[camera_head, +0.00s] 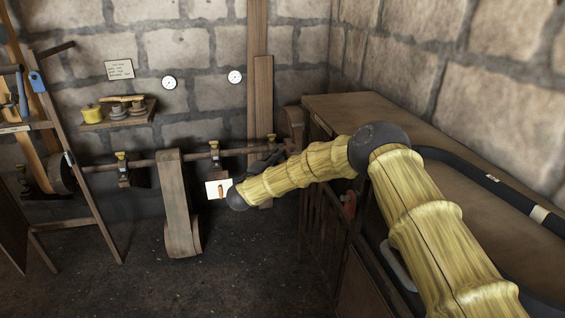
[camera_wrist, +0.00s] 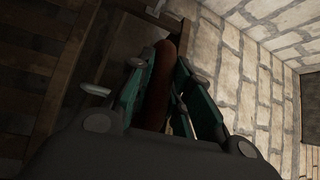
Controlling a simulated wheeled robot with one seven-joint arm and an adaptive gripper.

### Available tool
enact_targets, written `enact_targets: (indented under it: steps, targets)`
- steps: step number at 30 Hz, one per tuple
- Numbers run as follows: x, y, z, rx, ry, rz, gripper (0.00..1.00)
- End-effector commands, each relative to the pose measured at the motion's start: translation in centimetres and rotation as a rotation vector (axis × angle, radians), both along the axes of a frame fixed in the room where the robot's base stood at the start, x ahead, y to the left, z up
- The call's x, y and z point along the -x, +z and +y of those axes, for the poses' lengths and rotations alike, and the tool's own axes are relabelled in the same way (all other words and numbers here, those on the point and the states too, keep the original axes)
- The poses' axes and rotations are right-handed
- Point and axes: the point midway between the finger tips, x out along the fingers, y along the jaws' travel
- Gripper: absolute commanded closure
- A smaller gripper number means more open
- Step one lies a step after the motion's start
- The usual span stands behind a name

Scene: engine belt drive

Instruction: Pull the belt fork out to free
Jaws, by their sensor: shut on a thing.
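In the wrist view my gripper (camera_wrist: 163,64) has its green fingers on both sides of a reddish-brown rounded handle (camera_wrist: 158,88) and is shut on it. I take this handle to be the belt fork's, but its far end and the fork itself are not clear. The handle cannot be made out there.
A wide belt (camera_head: 178,200) hangs from the shaft down to the floor. Brackets with yellow cups (camera_head: 122,158) hold the shaft. A wooden bench (camera_head: 470,190) stands close on the right. The middle floor is clear.

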Motion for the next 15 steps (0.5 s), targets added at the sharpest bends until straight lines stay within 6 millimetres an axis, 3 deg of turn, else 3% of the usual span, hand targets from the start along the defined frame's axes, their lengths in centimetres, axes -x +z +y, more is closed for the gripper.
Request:
enact_targets:
  steps: [8, 9, 12, 15]
  targets:
    - [0.14, -0.12, 0.62, 0.0, 0.005, 0.003, 1.0]
    - [0.15, -0.13, 0.65, 0.0, 0.006, 0.004, 0.75]
    - [0.14, -0.13, 0.57, 0.001, 0.006, 0.002, 0.58]
    - [0.12, -0.09, 0.32, 0.0, 0.003, 0.002, 0.58]
